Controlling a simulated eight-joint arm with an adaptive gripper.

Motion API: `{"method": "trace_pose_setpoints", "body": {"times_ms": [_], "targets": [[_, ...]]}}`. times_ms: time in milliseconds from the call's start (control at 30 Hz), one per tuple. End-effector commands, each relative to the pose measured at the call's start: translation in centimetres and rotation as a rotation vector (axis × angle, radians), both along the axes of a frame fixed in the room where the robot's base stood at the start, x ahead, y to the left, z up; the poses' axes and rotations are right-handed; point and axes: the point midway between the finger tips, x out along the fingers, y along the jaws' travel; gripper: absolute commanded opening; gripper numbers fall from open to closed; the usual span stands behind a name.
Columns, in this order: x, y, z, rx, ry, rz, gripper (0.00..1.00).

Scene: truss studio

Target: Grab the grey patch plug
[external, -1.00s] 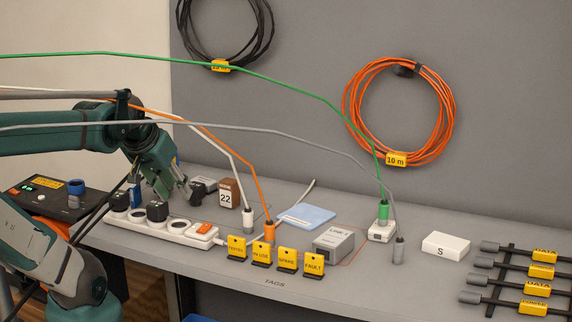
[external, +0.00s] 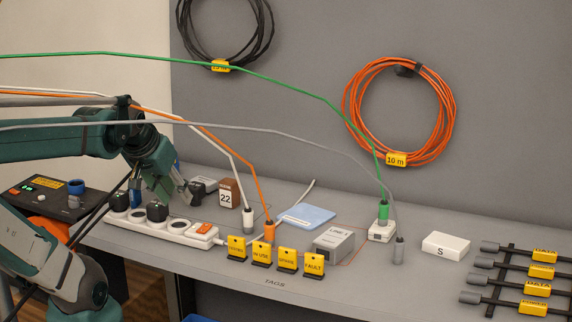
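The grey patch plug (external: 398,251) stands upright on the bench, right of the middle, with a grey cable rising from its top and running up to the left.
A green plug (external: 383,212) sits in a white socket box (external: 381,231) just behind left. A grey box (external: 334,243), orange plug (external: 269,231), white plug (external: 248,220) and several yellow tags (external: 287,259) stand between. A white S block (external: 446,245) lies right. Cables hang overhead.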

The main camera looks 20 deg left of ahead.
Motion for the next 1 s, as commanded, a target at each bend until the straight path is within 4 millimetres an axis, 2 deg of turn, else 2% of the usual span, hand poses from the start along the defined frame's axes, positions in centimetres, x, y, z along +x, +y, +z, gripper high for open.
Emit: {"method": "trace_pose_setpoints", "body": {"times_ms": [167,200,667,867,1000], "targets": [[0.0,0.0,0.0,0.000,0.000,0.000,0.29],[0.0,0.0,0.0,0.000,0.000,0.000,0.33],[0.3,-0.4,0.2,0.003,0.005,-0.016,0.33],[1.5,-1.8,1.1,0.017,0.023,-0.082,0.33],[2.9,-3.6,1.9,0.032,0.044,-0.160,0.33]]}}
